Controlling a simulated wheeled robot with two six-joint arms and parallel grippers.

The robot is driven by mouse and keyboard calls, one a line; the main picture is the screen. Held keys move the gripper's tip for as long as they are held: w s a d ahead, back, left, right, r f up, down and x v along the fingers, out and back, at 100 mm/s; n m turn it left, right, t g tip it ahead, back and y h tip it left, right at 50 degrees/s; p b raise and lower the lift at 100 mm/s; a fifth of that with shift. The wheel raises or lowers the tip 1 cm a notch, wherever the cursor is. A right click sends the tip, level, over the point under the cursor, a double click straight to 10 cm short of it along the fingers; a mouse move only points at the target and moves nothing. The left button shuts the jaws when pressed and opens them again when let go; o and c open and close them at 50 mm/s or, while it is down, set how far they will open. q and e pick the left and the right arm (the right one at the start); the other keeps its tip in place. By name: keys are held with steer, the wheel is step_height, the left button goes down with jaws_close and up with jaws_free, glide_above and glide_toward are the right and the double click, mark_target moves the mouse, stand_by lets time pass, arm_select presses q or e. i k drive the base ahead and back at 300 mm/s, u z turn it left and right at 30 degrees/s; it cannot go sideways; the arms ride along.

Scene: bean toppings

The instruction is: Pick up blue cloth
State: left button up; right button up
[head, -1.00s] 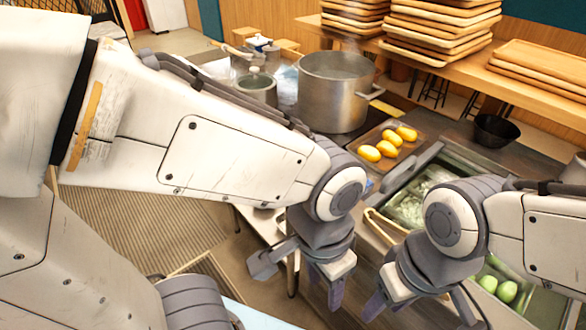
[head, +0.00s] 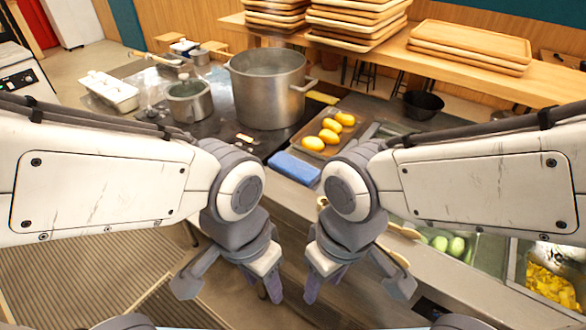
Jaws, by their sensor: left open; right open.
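The blue cloth (head: 294,168) lies folded flat on the counter's front edge, in front of the tray of yellow fruit and between my two wrists in the picture. My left gripper (head: 232,294) hangs open and empty, pointing down below the counter edge. My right gripper (head: 352,292) hangs open and empty a little to its right. Both grippers are nearer to me than the cloth and apart from it.
A large steel pot (head: 268,92) and a small pot (head: 189,101) stand behind the cloth. A tray of yellow fruit (head: 312,144) is just beyond it. Food bins with green items (head: 441,243) and yellow pieces (head: 551,287) line the right. Wooden trays (head: 470,48) sit on the back shelf.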

mark_target(283, 163)
steer(key=u, duration=1.9)
steer(key=i, duration=1.5)
steer(key=z, duration=0.05)
